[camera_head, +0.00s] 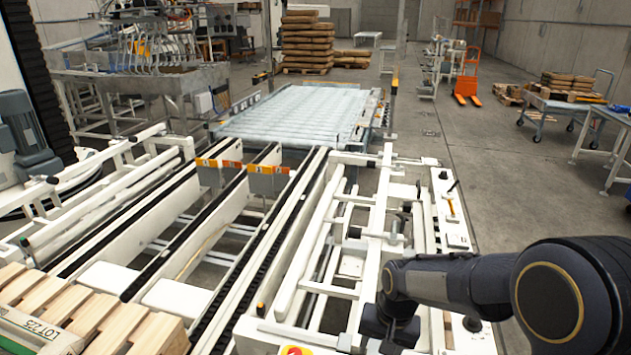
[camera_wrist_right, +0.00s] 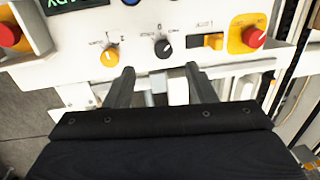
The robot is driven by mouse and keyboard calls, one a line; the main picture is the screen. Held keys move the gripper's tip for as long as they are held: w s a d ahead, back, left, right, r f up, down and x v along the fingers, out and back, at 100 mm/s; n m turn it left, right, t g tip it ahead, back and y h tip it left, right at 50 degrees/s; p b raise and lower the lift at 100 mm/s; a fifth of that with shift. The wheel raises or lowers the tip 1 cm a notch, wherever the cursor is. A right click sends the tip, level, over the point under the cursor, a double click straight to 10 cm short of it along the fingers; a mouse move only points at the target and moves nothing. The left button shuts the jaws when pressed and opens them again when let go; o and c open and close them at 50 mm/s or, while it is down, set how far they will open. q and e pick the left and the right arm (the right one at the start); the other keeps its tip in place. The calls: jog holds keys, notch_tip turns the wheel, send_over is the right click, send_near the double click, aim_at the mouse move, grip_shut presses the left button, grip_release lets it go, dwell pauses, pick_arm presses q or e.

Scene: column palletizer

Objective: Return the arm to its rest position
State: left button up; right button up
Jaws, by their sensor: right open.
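My right arm (camera_head: 455,282) comes in from the right in the head view, bent down over the white machine frame. Its gripper is not clear there. In the right wrist view my right gripper (camera_wrist_right: 158,72) is open, its two dark fingers apart with nothing held between them. The fingers point at a white control panel (camera_wrist_right: 190,22). An orange knob (camera_wrist_right: 109,56) lies beyond the left finger and a black knob (camera_wrist_right: 163,48) beyond the gap. I cannot tell whether a finger touches the panel. My left gripper is not in view.
In the head view a wooden pallet (camera_head: 120,325) stands at lower left, with a roller conveyor (camera_head: 295,112) ahead.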

jog(key=s+d+r+n+t+y, duration=0.1)
jog(key=s+d+r+t, duration=0.1)
jog(key=s+r, duration=0.4)
jog(key=s+d+r+t+y, duration=0.1)
jog(key=s+d+r+t, duration=0.2)
jog(key=s, duration=1.1)
notch_tip(320, 180, up, 3)
jog(key=shift+s+d+f+n+y, duration=0.1)
jog(key=shift+s+d+n+y, duration=0.1)
jog(key=shift+d+n+y, duration=0.3)
